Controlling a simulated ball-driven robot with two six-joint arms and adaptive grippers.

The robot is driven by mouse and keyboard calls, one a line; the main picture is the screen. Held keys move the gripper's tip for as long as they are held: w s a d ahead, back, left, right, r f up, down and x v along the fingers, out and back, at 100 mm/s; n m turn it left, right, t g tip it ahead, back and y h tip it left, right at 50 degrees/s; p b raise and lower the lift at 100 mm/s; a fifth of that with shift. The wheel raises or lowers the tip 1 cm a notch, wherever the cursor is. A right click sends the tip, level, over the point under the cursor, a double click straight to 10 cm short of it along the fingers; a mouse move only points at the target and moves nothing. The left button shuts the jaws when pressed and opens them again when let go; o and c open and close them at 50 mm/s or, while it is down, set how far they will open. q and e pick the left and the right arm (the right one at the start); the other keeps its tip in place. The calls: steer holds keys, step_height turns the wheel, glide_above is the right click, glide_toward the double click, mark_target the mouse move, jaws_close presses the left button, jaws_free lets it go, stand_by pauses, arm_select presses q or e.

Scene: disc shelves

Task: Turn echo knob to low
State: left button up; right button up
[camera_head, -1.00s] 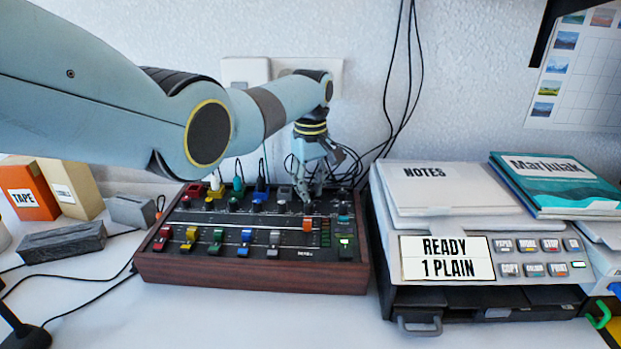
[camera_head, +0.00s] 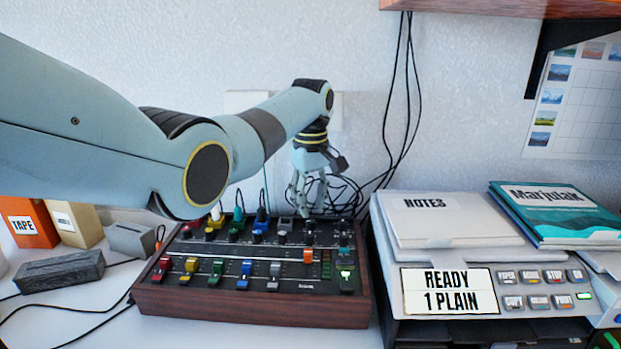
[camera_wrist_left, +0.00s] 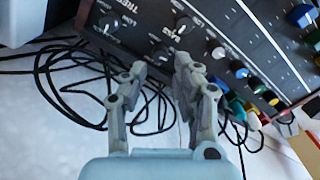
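The mixer (camera_head: 252,312) is a dark panel in a wooden case, with rows of small knobs and coloured sliders. My left gripper (camera_head: 309,208) points down at the back right edge of the panel. In the left wrist view its fingertips (camera_wrist_left: 160,68) are apart with nothing clearly between them. Black knobs are close by: one (camera_wrist_left: 109,25) beyond the left finger, and another (camera_wrist_left: 183,25) beyond the right finger. Small "LOW" marks show on the panel. I cannot read an echo label, so I cannot tell which knob is echo. My right gripper is out of view.
Black cables (camera_wrist_left: 75,85) lie behind the mixer. A grey machine with a "READY 1 PLAIN" display (camera_head: 449,292) stands to its right, with notes (camera_head: 425,203) and a teal book (camera_head: 558,212) on top. An orange tape box (camera_head: 25,225) is at the left.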

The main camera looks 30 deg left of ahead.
mark_target(311, 221)
arm_select(q)
step_height(311, 221, up, 8)
steer(key=shift+f, duration=0.2)
stand_by(0.5)
